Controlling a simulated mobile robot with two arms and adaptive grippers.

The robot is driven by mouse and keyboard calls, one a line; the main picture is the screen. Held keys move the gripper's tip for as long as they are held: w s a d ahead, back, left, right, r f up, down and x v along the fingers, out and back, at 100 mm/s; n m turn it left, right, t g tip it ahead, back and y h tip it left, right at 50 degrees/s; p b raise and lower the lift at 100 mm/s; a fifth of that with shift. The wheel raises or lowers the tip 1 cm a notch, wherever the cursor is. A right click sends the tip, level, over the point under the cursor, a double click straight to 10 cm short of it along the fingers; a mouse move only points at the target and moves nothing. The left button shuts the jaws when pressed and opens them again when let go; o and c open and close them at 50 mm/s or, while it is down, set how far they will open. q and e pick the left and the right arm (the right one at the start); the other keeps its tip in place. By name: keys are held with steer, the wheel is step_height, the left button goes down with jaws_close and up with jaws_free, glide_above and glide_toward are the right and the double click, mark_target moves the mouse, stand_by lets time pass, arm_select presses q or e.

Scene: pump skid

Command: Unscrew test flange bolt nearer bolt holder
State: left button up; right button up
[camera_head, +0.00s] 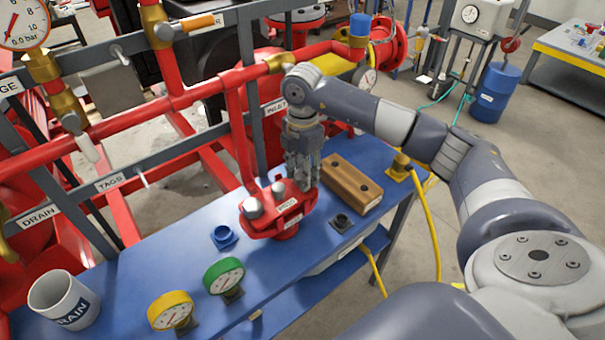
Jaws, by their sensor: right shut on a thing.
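The red test flange (284,225) stands on the blue bench, with a white label on its face. A silver bolt head (252,208) sits at its left side, and another silver piece (278,190) shows near its top middle. My right gripper (303,181) points down at the flange's right side, the side nearer the holder. It is shut on the flange bolt there, which its fingers mostly hide. I cannot tell how far that bolt is out. My left gripper is not in view.
Red pipes (130,120) and grey rails stand close behind the flange.

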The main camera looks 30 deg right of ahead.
steer(key=n+b, duration=0.1)
steer(key=n, duration=0.4)
steer(key=shift+f, duration=0.1)
steer(key=n+b, duration=0.1)
steer(key=n, duration=0.3)
steer(key=shift+n, duration=0.3)
steer(key=o, duration=1.2)
steer(key=shift+c, duration=0.2)
steer(key=shift+r, duration=0.25)
step_height(320, 180, up, 12)
steer(key=shift+f, duration=0.15)
